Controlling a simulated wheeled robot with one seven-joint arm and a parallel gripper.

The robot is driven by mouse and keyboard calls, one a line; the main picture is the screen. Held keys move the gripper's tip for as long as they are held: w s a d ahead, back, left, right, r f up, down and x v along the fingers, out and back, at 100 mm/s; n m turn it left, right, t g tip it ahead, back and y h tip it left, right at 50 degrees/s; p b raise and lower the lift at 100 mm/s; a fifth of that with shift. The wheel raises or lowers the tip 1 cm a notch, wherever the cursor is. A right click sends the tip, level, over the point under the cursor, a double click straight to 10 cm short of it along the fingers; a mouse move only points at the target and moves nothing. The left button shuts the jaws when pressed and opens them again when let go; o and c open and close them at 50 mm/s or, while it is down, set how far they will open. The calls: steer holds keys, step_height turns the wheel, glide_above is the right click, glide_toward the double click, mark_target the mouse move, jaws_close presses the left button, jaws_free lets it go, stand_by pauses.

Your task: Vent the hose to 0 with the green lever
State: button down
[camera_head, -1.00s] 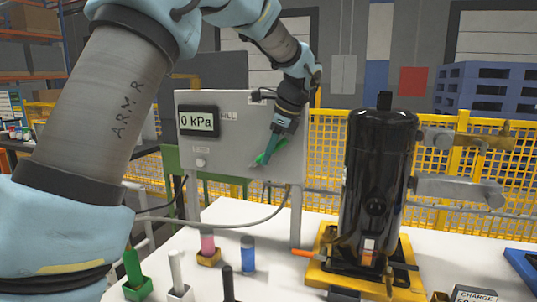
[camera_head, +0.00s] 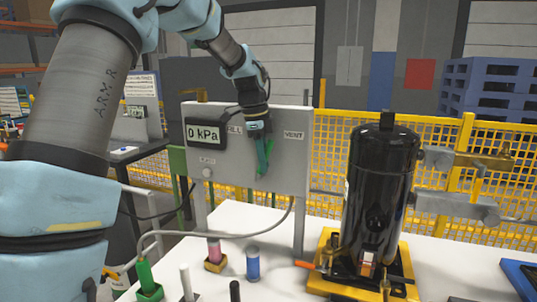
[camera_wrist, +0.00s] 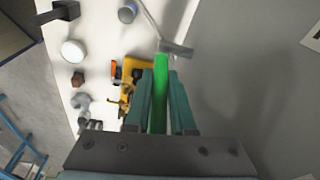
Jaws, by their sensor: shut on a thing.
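The grey gauge panel (camera_head: 285,165) faces me, and its display (camera_head: 203,135) reads 0 kPa. A VENT label (camera_head: 293,134) is at its upper right; the label at left, partly hidden by my arm, seems to read FILL. My gripper (camera_head: 264,166) is in front of the panel, pointing down, shut on the green lever (camera_head: 271,150). In the wrist view, the green lever (camera_wrist: 160,95) lies between the two teal fingers of my gripper (camera_wrist: 159,78). The lever's pivot is hidden behind my gripper. A grey hose (camera_head: 235,228) curves below the panel.
A black compressor (camera_head: 378,195) stands on a yellow base at right. Small coloured bottles, including a blue one (camera_head: 253,265) and a green one (camera_head: 146,275), stand on the white table (camera_head: 300,225) below. A yellow mesh fence (camera_head: 330,150) runs behind.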

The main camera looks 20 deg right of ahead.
steer(key=shift+w+a+r+g+h, duration=0.1)
steer(key=shift+w+a+g+h, duration=0.3)
steer(key=shift+g+h, duration=0.3)
steer(key=shift+w+a+r+g+h, duration=0.1)
steer(key=shift+w+a+g+h, duration=0.25)
steer(key=shift+g+h, duration=0.3)
steer(key=c, duration=0.8)
jaws_free()
steer(key=shift+o, duration=0.2)
steer(key=b+v, duration=0.1)
steer(key=v, duration=1)
steer(key=shift+a+f+b, duration=0.1)
steer(key=shift+b, duration=0.2)
steer(key=s+a+f+n+t+y, duration=0.2)
steer(key=s+a+f+n, duration=0.7)
steer(key=a, duration=0.4)
steer(key=s+a+f+n+t+y, duration=0.2)
steer(key=s+a+f+n, duration=0.7)
steer(key=a+n, duration=0.5)
step_height(320, 180, down, 2)
steer(key=shift+a+f+n, duration=0.1)
steer(key=shift+a+n, duration=0.05)
steer(key=shift+n, duration=0.15)
